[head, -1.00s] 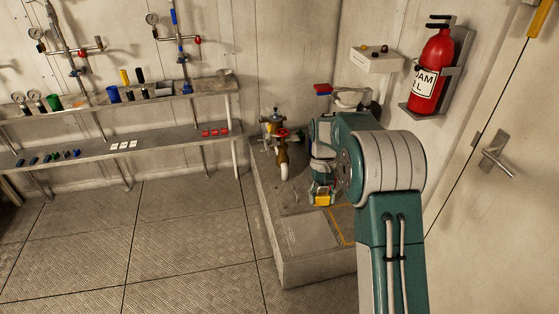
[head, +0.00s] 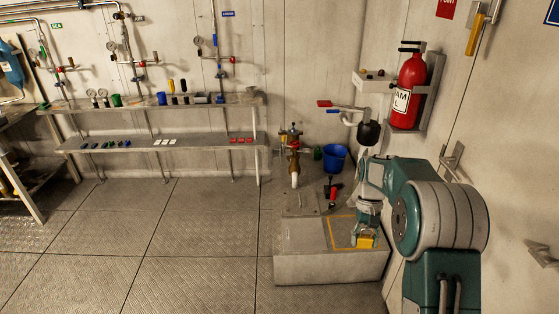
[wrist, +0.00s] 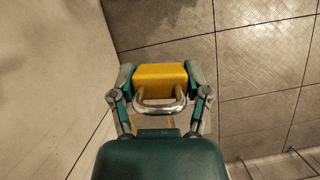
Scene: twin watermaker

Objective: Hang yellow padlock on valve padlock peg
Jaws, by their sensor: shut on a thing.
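The yellow padlock (wrist: 160,78) is between the fingers of my gripper (wrist: 161,88) in the wrist view, its silver shackle toward my wrist. In the head view the padlock (head: 366,241) is at the end of my gripper (head: 366,234), low over the front of the concrete block. My gripper is shut on the padlock body. A pipe fitting with a red valve handle (head: 294,145) stands on the block to the left. A red lever handle (head: 324,103) is on a pipe at the back. I cannot make out which part is the padlock peg.
The concrete block (head: 320,262) carries a yellow-outlined square (head: 339,228), a blue bucket (head: 334,158) and a red-handled tool (head: 333,195). A fire extinguisher (head: 408,88) hangs on the right wall. Shelves (head: 150,104) line the back wall. The floor (head: 170,245) at left is clear.

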